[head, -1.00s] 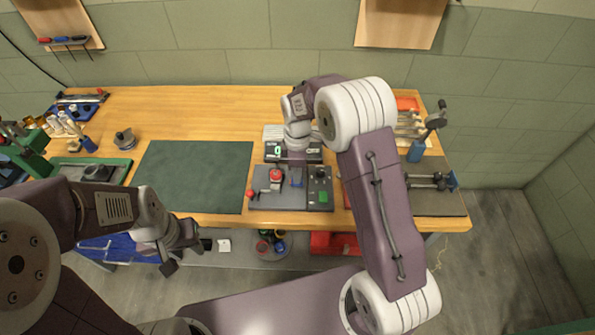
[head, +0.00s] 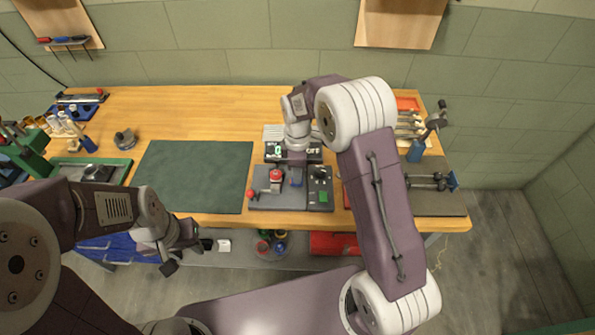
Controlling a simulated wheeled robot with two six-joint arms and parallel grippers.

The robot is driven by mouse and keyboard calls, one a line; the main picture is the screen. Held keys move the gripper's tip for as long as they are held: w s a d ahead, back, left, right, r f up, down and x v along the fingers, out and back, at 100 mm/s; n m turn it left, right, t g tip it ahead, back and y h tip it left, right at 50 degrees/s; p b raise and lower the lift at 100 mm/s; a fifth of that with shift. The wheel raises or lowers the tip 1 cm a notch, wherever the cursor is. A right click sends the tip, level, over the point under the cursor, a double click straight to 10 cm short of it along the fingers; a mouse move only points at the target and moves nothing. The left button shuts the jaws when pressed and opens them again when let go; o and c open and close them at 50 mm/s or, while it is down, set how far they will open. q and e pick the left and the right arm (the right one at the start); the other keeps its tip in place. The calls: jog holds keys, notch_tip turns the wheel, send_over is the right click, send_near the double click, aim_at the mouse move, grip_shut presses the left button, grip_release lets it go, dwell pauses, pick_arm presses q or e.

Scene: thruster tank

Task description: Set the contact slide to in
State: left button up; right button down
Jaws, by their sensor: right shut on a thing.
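The test unit (head: 283,203) is a grey panel on the bench with a red knob, a red-tipped lever on its left and a dark block with a green square on its right. My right gripper (head: 296,172) points down over the middle of this panel, shut on the contact slide (head: 296,182), whose blue part shows just below the fingers. The gripper hides most of the slide, so its exact position cannot be read. My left gripper (head: 180,252) hangs in front of the bench's front edge, away from the panel; its jaws are too unclear to judge.
A display box (head: 313,150) behind the panel shows a green digit and the white word OFF. A dark green mat (head: 195,177) lies clear to the left. A vise-like fixture (head: 430,181) stands on the right, beyond my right arm.

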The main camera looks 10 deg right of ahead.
aim_at(289, 183)
jog(key=shift+w+r, duration=0.15)
jog(key=shift+w+a+r+p, duration=0.1)
jog(key=shift+w+a+p, duration=0.05)
jog(key=shift+a+p, duration=0.3)
jog(key=shift+w+a+r+p, duration=0.1)
jog(key=shift+a+p, duration=0.15)
jog(key=shift+a, duration=0.3)
jog(key=shift+w+a+f, duration=0.15)
jog(key=shift+a, duration=0.1)
jog(key=c, duration=1.4)
grip_release()
jog(key=shift+o, duration=0.5)
notch_tip(289, 183, up, 9)
jog(key=shift+a, duration=0.1)
